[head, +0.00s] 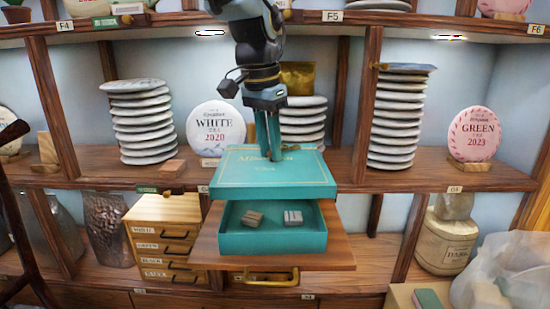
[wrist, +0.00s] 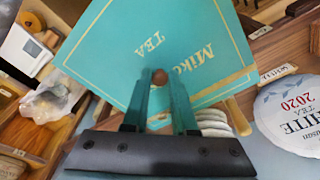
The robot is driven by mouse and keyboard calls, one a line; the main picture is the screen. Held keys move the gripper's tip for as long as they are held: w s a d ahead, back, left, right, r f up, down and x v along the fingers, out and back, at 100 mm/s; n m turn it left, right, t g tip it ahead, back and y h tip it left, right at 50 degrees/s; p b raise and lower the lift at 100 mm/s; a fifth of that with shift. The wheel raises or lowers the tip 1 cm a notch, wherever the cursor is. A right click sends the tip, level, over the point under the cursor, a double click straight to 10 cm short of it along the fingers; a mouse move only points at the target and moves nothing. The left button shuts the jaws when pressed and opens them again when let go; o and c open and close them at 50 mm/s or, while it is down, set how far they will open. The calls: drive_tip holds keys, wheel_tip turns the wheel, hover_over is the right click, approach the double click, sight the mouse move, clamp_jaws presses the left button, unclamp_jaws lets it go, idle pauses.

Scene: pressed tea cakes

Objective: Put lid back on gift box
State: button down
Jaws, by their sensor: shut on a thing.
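The open teal gift box (head: 265,245) sits on a pulled-out wooden board, with two small pressed tea pieces, a brown one (head: 252,218) and a grey one (head: 293,218), inside. The teal lid (head: 235,175), with gold lettering and border, is level above and behind the box's front part and hides its back edge. My gripper (head: 273,155) points down at the lid's middle. In the wrist view, my gripper (wrist: 159,85) is shut on the lid's small brown knob (wrist: 159,77), and the lid (wrist: 120,60) fills the upper middle. I cannot tell the exact gap between lid and box.
Stacks of wrapped tea cakes (head: 140,122) (head: 395,125) and a round White Tea 2020 display cake (head: 215,130) stand on the shelf around my arm.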

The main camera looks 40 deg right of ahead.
drive_tip(key=shift+w+d+f, duration=0.15)
drive_tip(key=shift+d+f, duration=0.1)
drive_tip(key=shift+f, duration=0.3)
wheel_tip(320, 180, down, 6)
drive_tip(key=b, duration=0.5)
drive_tip(key=shift+a, duration=0.2)
idle(1.0)
drive_tip(key=shift+f, duration=0.9)
idle(1.1)
drive_tip(key=shift+c, duration=0.8)
unclamp_jaws()
drive_tip(key=shift+r, duration=0.1)
